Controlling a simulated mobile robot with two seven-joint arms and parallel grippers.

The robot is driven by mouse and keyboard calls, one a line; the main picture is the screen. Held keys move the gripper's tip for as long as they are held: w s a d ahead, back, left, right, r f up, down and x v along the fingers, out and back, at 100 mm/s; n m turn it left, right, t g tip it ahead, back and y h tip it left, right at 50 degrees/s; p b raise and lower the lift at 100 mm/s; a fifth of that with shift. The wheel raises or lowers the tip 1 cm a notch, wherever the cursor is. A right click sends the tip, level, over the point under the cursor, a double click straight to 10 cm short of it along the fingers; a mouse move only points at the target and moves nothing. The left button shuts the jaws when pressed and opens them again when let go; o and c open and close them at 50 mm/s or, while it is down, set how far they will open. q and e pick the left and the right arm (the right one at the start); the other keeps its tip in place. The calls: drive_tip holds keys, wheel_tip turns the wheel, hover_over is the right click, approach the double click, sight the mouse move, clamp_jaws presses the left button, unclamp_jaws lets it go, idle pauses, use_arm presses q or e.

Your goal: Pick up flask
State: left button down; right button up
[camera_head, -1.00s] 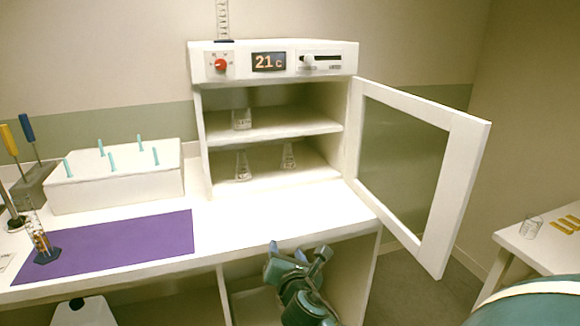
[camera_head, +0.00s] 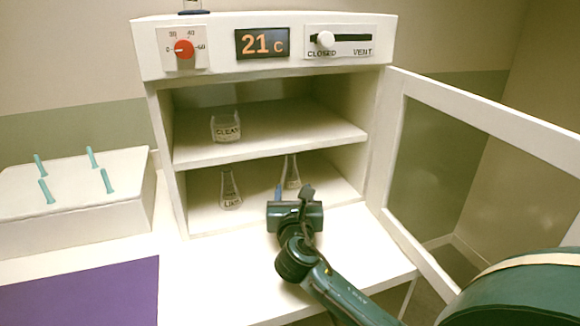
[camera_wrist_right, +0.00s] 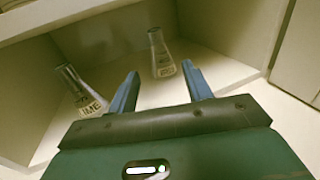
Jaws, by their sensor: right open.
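Two clear conical flasks stand upright on the lower level of the open white cabinet. The left flask (camera_head: 230,190) has a label that seems to read LIME; it also shows at the left in the right wrist view (camera_wrist_right: 84,92). The right flask (camera_head: 291,173) stands deeper in, partly hidden behind my gripper in the head view. In the right wrist view it (camera_wrist_right: 161,56) lies beyond the space between my fingertips. My right gripper (camera_head: 292,193) is open and empty at the cabinet's front; its blue fingers (camera_wrist_right: 165,82) point inward, apart from both flasks. My left gripper is out of view.
A beaker labelled CLEAN (camera_head: 226,127) stands on the upper shelf (camera_head: 290,135), which is above my gripper. The cabinet door (camera_head: 480,115) is swung open at right. A white box with teal pegs (camera_head: 75,205) and a purple mat (camera_head: 85,292) lie left.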

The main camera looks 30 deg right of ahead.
approach(290, 162)
drive_tip(key=x, duration=0.5)
drive_tip(key=shift+s+d+f, duration=0.15)
drive_tip(key=shift+d+f, duration=0.1)
drive_tip(key=x, duration=0.5)
drive_tip(key=shift+a+r, duration=0.2)
drive_tip(key=shift+r, duration=0.05)
clamp_jaws()
